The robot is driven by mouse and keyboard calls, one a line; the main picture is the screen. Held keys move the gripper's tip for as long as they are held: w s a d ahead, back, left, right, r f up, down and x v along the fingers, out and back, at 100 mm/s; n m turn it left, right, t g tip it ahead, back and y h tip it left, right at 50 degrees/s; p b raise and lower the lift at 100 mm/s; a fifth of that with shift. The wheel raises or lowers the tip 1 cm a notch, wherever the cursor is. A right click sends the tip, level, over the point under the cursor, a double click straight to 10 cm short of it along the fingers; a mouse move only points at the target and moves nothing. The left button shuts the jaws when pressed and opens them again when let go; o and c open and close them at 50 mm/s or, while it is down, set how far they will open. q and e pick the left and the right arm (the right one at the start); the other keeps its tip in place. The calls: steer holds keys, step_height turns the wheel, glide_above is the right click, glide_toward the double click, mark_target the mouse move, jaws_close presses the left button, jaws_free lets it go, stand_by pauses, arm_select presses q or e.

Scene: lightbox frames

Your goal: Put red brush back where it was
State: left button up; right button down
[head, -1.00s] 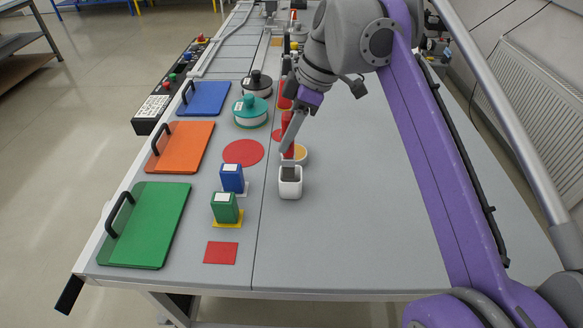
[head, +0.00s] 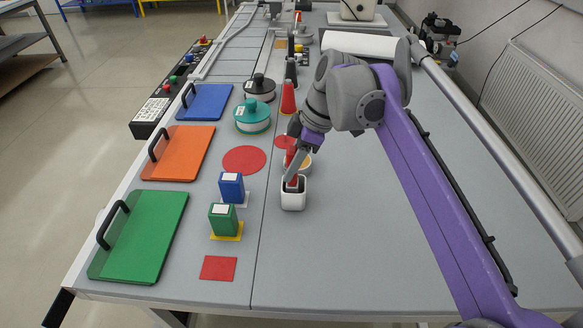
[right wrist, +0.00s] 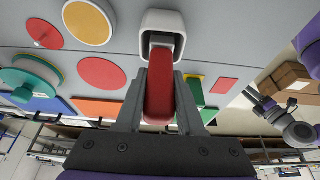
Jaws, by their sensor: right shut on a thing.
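The red brush (right wrist: 158,88) is between the two fingers of my right gripper (right wrist: 160,100) in the right wrist view. The gripper is shut on it. The brush's far end meets the opening of a white square cup (right wrist: 162,20); how deep it sits is hard to tell. In the head view my right gripper (head: 292,178) points down at the white cup (head: 293,199), and part of the red brush (head: 290,157) shows beside the fingers.
A yellow-topped round piece (head: 304,161) stands close behind the cup. A blue block (head: 231,189) and a green block (head: 222,221) stand to the left. The table right of the cup is clear.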

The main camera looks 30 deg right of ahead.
steer(key=shift+f, duration=0.35)
steer(key=shift+f, duration=0.1)
steer(key=c, duration=0.5)
jaws_free()
steer(key=p+v, duration=0.2)
steer(key=v, duration=1)
